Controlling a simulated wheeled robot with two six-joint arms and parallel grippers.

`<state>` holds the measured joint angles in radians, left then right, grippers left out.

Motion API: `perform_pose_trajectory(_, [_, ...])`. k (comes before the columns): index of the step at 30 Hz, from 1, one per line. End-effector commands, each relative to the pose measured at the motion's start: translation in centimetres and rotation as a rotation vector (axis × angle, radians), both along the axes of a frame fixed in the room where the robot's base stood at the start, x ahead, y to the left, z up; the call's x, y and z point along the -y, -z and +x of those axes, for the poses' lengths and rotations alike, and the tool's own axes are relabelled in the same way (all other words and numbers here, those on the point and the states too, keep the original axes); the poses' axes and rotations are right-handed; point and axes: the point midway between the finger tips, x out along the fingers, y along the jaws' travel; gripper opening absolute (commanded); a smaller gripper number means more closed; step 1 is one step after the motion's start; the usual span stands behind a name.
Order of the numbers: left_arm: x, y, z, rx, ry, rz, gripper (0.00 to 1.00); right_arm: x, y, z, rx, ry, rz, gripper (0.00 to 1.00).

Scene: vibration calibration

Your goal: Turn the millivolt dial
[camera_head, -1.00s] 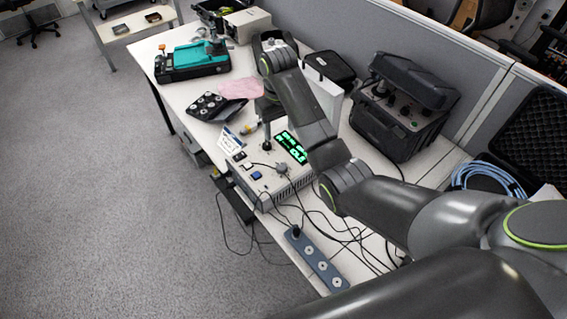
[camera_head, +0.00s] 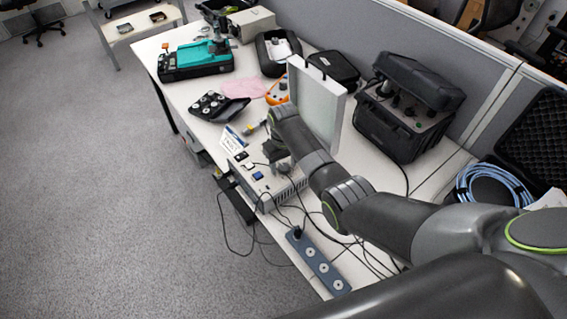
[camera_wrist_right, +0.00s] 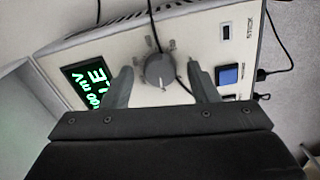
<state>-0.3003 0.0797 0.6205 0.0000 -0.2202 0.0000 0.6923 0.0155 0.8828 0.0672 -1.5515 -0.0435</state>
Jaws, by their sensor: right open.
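The millivolt dial (camera_wrist_right: 160,70) is a round grey knob on the white face of the instrument box. In the right wrist view it lies between the two fingers of my right gripper (camera_wrist_right: 162,74), which is open with a small gap on each side. A green lit display (camera_wrist_right: 91,85) is to the left of the dial and a blue button (camera_wrist_right: 228,75) to its right. In the head view the instrument box (camera_head: 268,192) stands near the table's front edge. My right gripper (camera_head: 274,158) is low over the box, and my arm hides the dial and display. My left gripper is not in view.
Cables run from the box toward a grey power strip (camera_head: 318,264). A white upright panel (camera_head: 318,105) stands behind my right arm, and a black case (camera_head: 405,110) is to its right.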

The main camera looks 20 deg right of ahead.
Motion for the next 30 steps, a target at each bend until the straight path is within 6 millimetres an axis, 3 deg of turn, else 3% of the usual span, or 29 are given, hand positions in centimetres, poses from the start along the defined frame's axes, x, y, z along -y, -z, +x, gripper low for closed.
perform_pose_trajectory(9, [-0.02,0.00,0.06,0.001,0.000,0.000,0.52,-0.02,0.21,0.01,0.000,0.000,0.000,0.54])
perform_pose_trajectory(20, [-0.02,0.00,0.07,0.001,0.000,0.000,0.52,-0.01,0.20,0.01,0.000,0.000,0.000,0.09])
perform_pose_trajectory(30, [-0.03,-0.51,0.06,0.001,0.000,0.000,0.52,-0.02,0.06,0.03,0.000,0.055,0.000,0.09])
